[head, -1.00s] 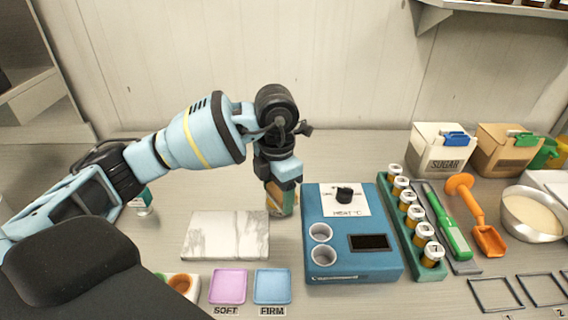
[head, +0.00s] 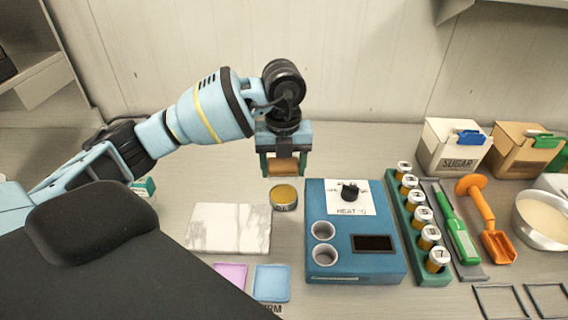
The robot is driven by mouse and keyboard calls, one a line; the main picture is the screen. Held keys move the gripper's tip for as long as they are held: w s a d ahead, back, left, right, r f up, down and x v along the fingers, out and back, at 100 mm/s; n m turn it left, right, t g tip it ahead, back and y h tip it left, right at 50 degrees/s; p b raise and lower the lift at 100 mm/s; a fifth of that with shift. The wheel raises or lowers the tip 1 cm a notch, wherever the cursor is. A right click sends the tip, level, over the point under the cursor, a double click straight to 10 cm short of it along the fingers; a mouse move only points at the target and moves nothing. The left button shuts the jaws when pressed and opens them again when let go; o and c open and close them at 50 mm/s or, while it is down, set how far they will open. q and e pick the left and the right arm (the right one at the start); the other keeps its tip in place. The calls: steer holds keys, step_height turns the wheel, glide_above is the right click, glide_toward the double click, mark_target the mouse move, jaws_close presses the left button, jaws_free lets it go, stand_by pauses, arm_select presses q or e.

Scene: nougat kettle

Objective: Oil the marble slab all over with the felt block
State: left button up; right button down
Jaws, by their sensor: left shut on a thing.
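The white marble slab (head: 228,229) with grey veins lies flat on the bench, left of the blue heater. My left gripper (head: 284,170) points down behind and right of the slab, shut on a tan block, the felt block (head: 284,164). The block is held above the bench, just behind a round tin (head: 284,198) with a yellow top surface. The tin stands between the slab and the heater; its lettering is too small to read. The block's underside is hidden. My right gripper is out of view.
The blue heater (head: 354,263) with a knob and two cups stands right of the tin. Beyond it are a green rack (head: 432,268) of vials, a green-handled tool (head: 457,228) and an orange scoop (head: 485,215). Pink (head: 231,275) and blue (head: 272,282) pads lie before the slab.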

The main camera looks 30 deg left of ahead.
arm_select(q)
steer(key=b, duration=0.2)
glide_above(284, 197)
steer(key=shift+a+f, duration=0.1)
steer(key=shift+f, duration=2.4)
steer(key=shift+f+b, duration=0.45)
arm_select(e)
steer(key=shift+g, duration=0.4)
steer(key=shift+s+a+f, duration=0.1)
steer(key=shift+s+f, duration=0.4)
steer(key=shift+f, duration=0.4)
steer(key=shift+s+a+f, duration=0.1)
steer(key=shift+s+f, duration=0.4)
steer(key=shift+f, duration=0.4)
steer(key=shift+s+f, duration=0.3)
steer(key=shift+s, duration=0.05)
arm_select(q)
steer(key=shift+f, duration=0.15)
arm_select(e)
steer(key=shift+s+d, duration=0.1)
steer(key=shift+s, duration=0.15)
arm_select(q)
steer(key=shift+f, duration=0.15)
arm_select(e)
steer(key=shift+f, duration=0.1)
arm_select(q)
steer(key=shift+f, duration=0.2)
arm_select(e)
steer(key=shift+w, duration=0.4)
